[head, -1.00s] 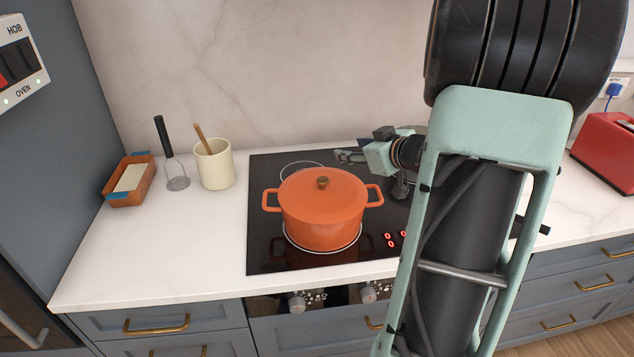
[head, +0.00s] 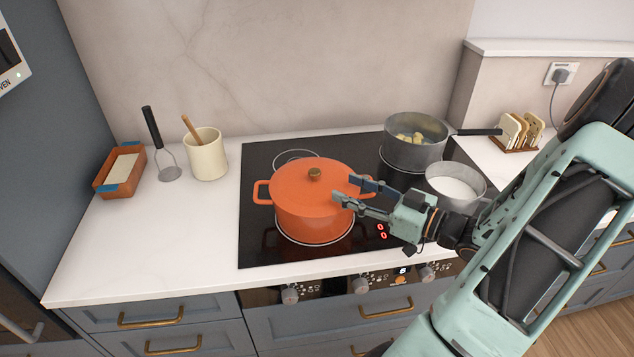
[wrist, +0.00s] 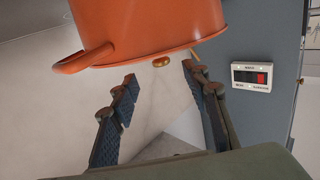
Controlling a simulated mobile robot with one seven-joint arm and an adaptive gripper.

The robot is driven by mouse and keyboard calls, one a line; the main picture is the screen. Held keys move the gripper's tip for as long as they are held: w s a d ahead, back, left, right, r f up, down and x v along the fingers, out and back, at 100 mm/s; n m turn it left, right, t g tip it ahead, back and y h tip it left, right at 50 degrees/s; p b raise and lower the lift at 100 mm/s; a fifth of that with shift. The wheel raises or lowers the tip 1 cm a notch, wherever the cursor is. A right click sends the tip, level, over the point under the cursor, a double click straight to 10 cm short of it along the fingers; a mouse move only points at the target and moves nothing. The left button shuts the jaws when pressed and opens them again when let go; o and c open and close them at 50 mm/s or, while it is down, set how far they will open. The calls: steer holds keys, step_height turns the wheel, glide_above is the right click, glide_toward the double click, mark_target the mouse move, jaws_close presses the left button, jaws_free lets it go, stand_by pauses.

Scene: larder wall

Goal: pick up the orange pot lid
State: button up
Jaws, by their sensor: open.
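The orange pot lid (head: 295,185) sits on the orange pot (head: 312,222), with a small brass knob (head: 314,174) on its top. The pot stands on the black hob. My gripper (head: 347,187) is open and empty, at the right side of the pot, pointing left toward it. Its fingers overlap the pot's right handle in the head view and partly hide it. In the wrist view the pot appears upside down at the top, with the knob (wrist: 161,62) between the two fingers (wrist: 166,85), beyond their tips. I cannot tell the exact gap to the lid.
A grey saucepan (head: 413,152) with yellow pieces and a pan of white contents (head: 455,186) stand behind and right of my gripper. A utensil crock (head: 206,158), masher (head: 169,172) and terracotta dish (head: 103,184) are at left. The front-left worktop (head: 150,240) is clear.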

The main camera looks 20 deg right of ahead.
mark_target(320, 177)
steer(key=p+x, duration=0.1)
steer(key=x, duration=0.7)
steer(key=shift+w+a, duration=0.2)
steer(key=shift+w, duration=0.15)
jaws_close()
steer(key=shift+r, duration=0.1)
